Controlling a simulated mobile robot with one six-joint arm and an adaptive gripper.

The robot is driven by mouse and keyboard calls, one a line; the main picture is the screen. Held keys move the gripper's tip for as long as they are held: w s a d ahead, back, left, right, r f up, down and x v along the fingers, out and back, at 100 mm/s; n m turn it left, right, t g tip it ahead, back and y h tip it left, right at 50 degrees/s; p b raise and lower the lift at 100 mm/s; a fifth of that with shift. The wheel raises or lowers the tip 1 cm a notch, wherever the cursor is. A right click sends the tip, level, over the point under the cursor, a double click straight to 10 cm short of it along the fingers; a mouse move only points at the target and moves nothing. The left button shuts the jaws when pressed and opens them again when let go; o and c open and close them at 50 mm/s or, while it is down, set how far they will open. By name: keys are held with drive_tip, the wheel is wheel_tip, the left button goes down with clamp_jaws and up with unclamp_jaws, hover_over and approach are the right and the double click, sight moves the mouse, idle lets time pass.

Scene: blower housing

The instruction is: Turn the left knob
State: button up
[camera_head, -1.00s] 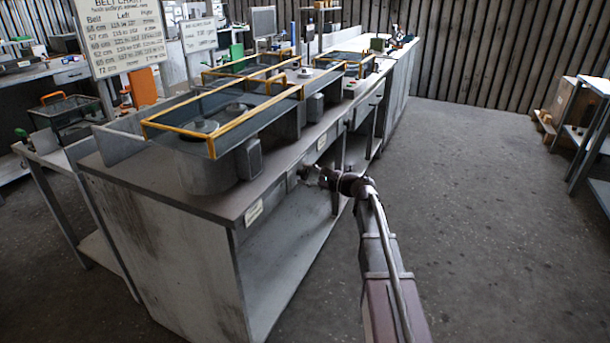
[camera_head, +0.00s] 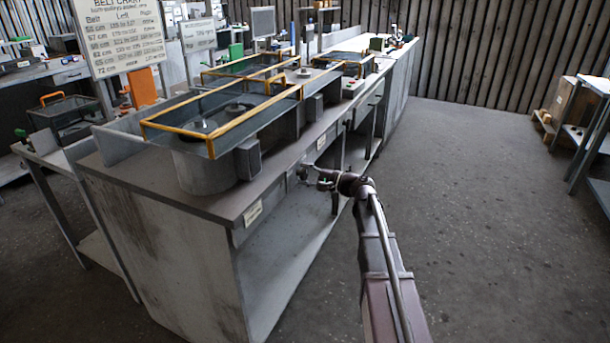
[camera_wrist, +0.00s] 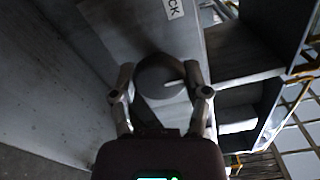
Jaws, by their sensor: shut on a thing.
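A round dark knob (camera_wrist: 158,76) with a pale pointer mark sits on the bench's front panel in the wrist view. The two fingers of my gripper (camera_wrist: 160,92) are on either side of it, shut on it. In the head view my gripper (camera_head: 308,178) reaches the front edge of the bench (camera_head: 160,192), below the top. The knob itself is too small and covered there to make out. I cannot tell from the head view whether a second knob is near.
Orange-framed guards (camera_head: 205,137) stand on the bench top over round pulleys. A belt chart sign (camera_head: 120,38) stands behind at the left. A white label (camera_wrist: 174,8) is on the panel near the knob. The floor at right (camera_head: 490,220) is clear.

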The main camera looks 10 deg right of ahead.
drive_tip(key=shift+a, duration=0.15)
drive_tip(key=o, duration=1.1)
drive_tip(key=shift+o, duration=0.2)
drive_tip(key=v, duration=1.2)
